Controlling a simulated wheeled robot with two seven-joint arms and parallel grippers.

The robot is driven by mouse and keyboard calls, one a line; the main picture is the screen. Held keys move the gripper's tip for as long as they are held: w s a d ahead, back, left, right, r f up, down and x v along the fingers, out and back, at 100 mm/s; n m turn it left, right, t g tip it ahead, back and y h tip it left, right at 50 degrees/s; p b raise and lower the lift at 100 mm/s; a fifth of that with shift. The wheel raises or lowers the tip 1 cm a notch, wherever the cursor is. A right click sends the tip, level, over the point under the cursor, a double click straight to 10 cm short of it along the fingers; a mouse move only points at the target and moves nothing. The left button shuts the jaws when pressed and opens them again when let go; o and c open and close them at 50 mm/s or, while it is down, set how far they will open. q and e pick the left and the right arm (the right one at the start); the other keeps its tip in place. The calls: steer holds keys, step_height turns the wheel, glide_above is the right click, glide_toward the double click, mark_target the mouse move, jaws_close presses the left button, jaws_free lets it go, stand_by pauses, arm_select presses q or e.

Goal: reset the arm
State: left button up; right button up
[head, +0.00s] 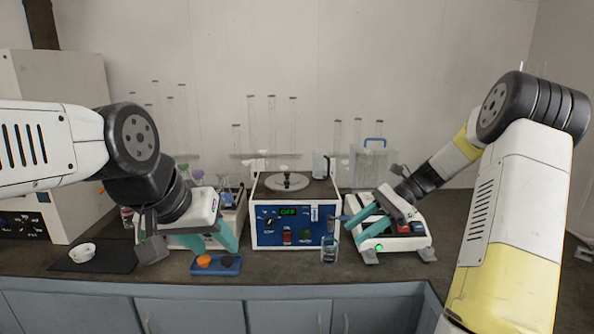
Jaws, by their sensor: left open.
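My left gripper (212,243) hangs at the left with its teal fingers spread apart and empty. It is behind and above a small blue tray (228,268) that holds an orange piece and a dark piece. My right gripper (354,232) reaches in from the right. Its teal fingers point down and left, with a gap between them and nothing seen in it. They are over the left side of a white device (418,246) with a green light, near a glass beaker (330,251). Its arm hides part of the device.
A blue-and-white control box (270,238) with a green display and round top plate stands mid-bench. Glass tubes rise behind it. A white bowl (82,252) on a dark mat is at the left, beside a large beige cabinet (60,130). The front bench edge is mostly clear.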

steer(key=s+r+n+t+h, duration=0.4)
steer(key=s+n, duration=0.3)
steer(key=s, duration=0.3)
steer(key=s+a+r+n+t+h, duration=0.1)
steer(key=s+r+n+t+h, duration=0.3)
steer(key=s, duration=0.7)
step_height(320, 180, up, 3)
steer(key=n, duration=0.2)
steer(key=shift+a+n+t+h, duration=0.3)
steer(key=shift+n+t+h, duration=0.1)
steer(key=shift+f, duration=0.1)
